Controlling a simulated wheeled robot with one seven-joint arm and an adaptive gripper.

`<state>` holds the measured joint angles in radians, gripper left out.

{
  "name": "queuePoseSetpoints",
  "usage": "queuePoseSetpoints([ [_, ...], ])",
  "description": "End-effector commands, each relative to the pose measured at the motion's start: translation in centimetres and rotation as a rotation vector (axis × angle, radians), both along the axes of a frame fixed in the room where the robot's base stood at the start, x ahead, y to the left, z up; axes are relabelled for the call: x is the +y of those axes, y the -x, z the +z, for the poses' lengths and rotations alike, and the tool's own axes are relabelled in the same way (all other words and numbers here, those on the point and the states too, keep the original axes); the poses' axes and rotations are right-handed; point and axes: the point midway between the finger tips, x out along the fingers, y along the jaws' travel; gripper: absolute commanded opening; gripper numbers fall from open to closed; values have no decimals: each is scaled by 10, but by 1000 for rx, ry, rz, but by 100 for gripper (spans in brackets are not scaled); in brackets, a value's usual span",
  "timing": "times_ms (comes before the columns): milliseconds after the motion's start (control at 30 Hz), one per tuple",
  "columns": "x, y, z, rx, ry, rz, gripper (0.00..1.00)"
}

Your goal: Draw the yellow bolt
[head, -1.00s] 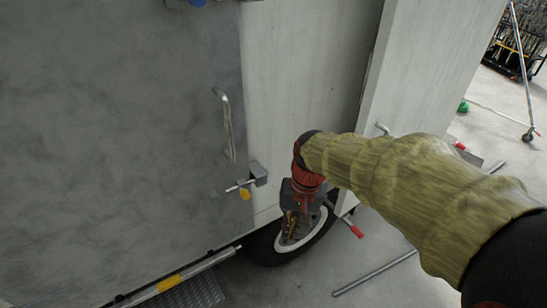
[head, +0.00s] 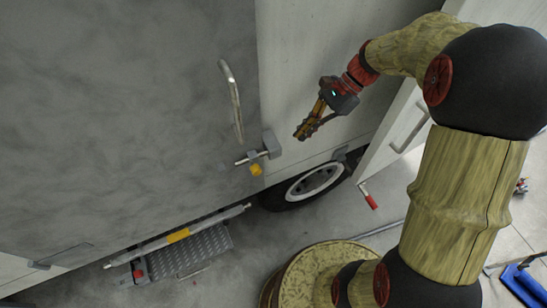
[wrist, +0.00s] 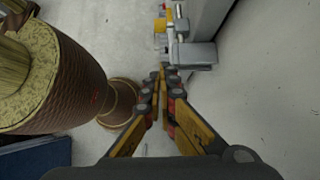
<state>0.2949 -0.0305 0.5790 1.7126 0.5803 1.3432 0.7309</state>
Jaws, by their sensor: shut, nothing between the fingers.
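The yellow bolt (head: 256,170) is a short metal rod with a yellow knob, set in a grey bracket (head: 271,144) at the right edge of the grey door. My gripper (head: 299,136) is to the right of the bolt and apart from it, with its fingers pointing down and left. The fingers are shut and hold nothing. In the wrist view the fingertips (wrist: 165,70) meet just below the yellow knob (wrist: 160,25) in the picture, with the bracket (wrist: 195,55) to their right.
A curved metal handle (head: 233,100) is on the grey door (head: 110,100) above the bolt. A wheel (head: 315,180) and a metal step (head: 190,255) are below. An open white door (head: 400,130) stands at the right. A blue item (head: 525,283) lies on the floor at lower right.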

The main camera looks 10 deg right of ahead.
Motion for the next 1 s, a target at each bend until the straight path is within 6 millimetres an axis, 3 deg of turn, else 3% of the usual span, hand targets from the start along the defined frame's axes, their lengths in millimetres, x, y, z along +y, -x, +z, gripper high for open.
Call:
queuePoseSetpoints([
  [367, 6, 3, -7, 1, -1, 3, 0],
  [867, 62, 19, -77, 1, 0, 6, 0],
  [1000, 82, 24, -80, -3, 1, 6, 0],
])
